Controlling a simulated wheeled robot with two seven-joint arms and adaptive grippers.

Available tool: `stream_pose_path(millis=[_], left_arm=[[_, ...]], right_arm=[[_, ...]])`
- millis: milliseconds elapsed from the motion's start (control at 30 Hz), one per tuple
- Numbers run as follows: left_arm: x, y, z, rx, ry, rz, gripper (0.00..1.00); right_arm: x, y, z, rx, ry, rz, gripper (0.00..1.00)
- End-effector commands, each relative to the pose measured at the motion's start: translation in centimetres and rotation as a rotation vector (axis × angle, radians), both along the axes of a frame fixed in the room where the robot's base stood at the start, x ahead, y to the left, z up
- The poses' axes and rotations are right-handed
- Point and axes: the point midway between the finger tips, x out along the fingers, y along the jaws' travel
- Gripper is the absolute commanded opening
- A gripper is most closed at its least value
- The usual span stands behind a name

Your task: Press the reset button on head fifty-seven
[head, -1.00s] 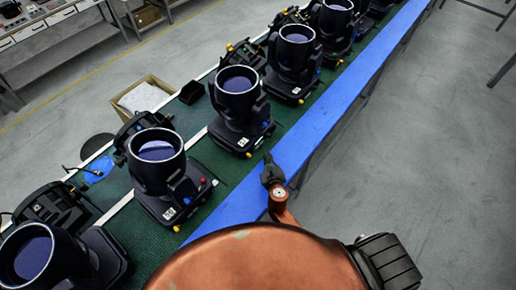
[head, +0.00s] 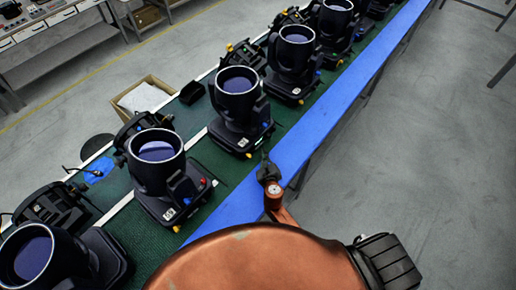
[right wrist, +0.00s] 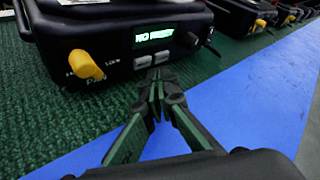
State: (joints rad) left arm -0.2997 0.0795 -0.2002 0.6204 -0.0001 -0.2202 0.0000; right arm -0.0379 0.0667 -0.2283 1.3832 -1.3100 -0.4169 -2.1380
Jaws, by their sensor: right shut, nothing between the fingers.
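Several black moving-head lights stand in a row on the green mat. My right gripper (head: 265,158) is shut and empty at the front of one head (head: 238,105), by its base panel. In the right wrist view, that base (right wrist: 120,35) carries a lit green display (right wrist: 154,35), a yellow knob (right wrist: 87,65), a black knob (right wrist: 190,40) and two small grey buttons (right wrist: 152,60) below the display. The shut fingertips (right wrist: 160,76) are just below the buttons; whether they touch cannot be told. No head number is legible. My left gripper is not in view.
A nearer head (head: 157,165) with a red knob stands to the left, and others (head: 293,62) stand farther along the row. A blue strip (head: 318,115) edges the bench. A cardboard box (head: 145,97) stands behind. The grey floor at right is clear.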

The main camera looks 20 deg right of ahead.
Motion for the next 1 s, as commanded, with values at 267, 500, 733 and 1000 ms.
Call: stream_pose_path(millis=[267, 500, 733, 1000], left_arm=[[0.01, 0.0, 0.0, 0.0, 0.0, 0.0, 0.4], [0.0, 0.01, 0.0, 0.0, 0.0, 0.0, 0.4], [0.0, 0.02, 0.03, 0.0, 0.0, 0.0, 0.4], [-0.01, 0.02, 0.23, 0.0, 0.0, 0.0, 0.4]], right_arm=[[0.0, 0.0, 0.0, 0.0, 0.0, 0.0, 0.0], [0.0, 0.01, 0.0, 0.0, 0.0, 0.0, 0.0], [0.07, 0.05, 0.02, 0.0, 0.0, 0.0, 0.0], [0.7, 0.47, 0.04, -0.002, 0.0, 0.002, 0.0]])
